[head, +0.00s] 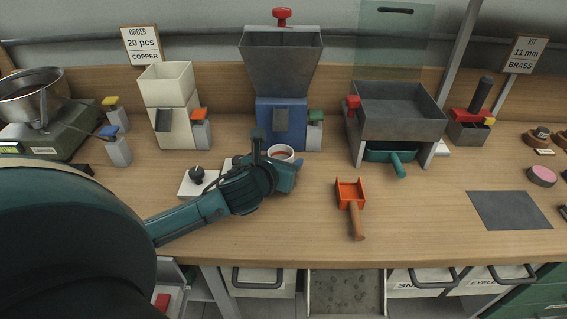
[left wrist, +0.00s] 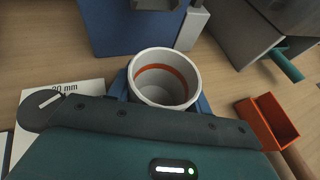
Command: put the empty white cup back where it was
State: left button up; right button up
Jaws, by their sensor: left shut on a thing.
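The white cup (head: 281,153) is in front of the blue dispenser in the head view, partly hidden behind my gripper. In the left wrist view the cup (left wrist: 164,79) shows its open top, with an orange-red band inside and nothing in it. My left gripper (head: 290,166) is shut on the cup, with blue fingers on either side of it. The cup looks upright; I cannot tell whether it touches the table. My right gripper is not in view.
The blue dispenser (head: 281,112) with a grey hopper (head: 281,60) stands just behind the cup. A white dial box (head: 197,181) sits left of my gripper. An orange scoop (head: 350,192) lies to the right. A grey mat (head: 509,210) lies farther right; the front middle table is clear.

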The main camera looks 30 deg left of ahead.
pick_arm(q)
jog(key=shift+f, duration=0.2)
jog(key=o, duration=1)
jog(key=shift+f, duration=0.1)
jog(key=shift+o, duration=0.2)
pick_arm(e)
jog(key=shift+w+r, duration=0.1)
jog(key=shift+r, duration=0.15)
pick_arm(q)
jog(key=shift+s+r, duration=0.25)
jog(key=shift+s, duration=0.05)
jog(key=v, duration=1.1)
jog(key=shift+s+d+r+p, duration=0.1)
jog(key=shift+s+p, duration=0.1)
jog(key=shift+p, duration=0.15)
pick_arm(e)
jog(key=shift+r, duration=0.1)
